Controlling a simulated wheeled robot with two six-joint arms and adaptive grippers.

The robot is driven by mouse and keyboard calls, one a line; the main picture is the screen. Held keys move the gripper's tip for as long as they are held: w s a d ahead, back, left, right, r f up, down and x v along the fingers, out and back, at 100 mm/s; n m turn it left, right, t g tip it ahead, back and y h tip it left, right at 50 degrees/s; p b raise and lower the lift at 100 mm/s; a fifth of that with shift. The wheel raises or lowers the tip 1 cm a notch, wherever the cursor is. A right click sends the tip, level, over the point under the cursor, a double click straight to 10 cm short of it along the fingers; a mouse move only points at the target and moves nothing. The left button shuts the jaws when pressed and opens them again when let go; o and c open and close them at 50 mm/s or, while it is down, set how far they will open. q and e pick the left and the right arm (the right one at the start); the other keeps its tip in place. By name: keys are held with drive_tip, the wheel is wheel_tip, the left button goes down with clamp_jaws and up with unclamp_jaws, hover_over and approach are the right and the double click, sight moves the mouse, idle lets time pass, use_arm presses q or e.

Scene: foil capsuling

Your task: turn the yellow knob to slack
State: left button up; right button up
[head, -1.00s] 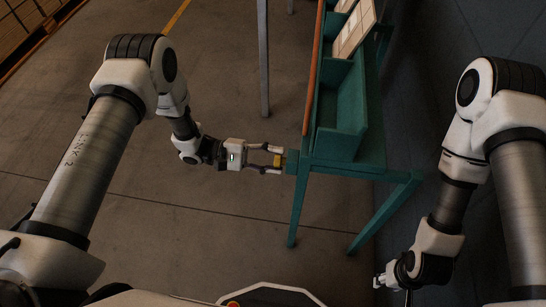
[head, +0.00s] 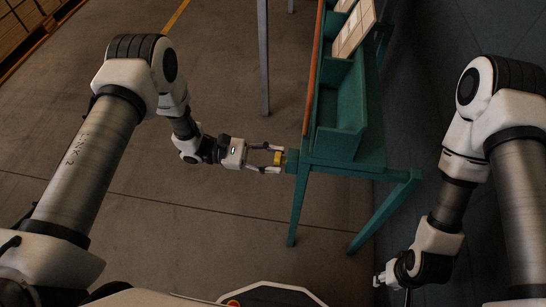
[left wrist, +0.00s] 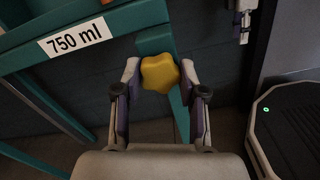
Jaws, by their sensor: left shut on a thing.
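The yellow knob (head: 279,158) sits on the end of the green stand (head: 345,170), on the side toward my left arm. In the left wrist view the knob (left wrist: 160,73) is star-shaped with rounded lobes and lies between the two fingers. My left gripper (head: 272,158) is shut on the knob, one finger on each side; it also shows in the left wrist view (left wrist: 160,80). My right gripper (head: 379,281) hangs low at the lower right, away from the stand, too small to read its fingers.
A "750 ml" label (left wrist: 75,38) is on the green frame left of the knob. The stand's legs (head: 297,210) reach down near my left gripper. A grey post (head: 263,60) stands behind.

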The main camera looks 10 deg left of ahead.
idle(0.3)
use_arm(q)
drive_tip(key=o, duration=1.1)
drive_tip(key=shift+o, duration=0.2)
drive_tip(key=a, duration=1.2)
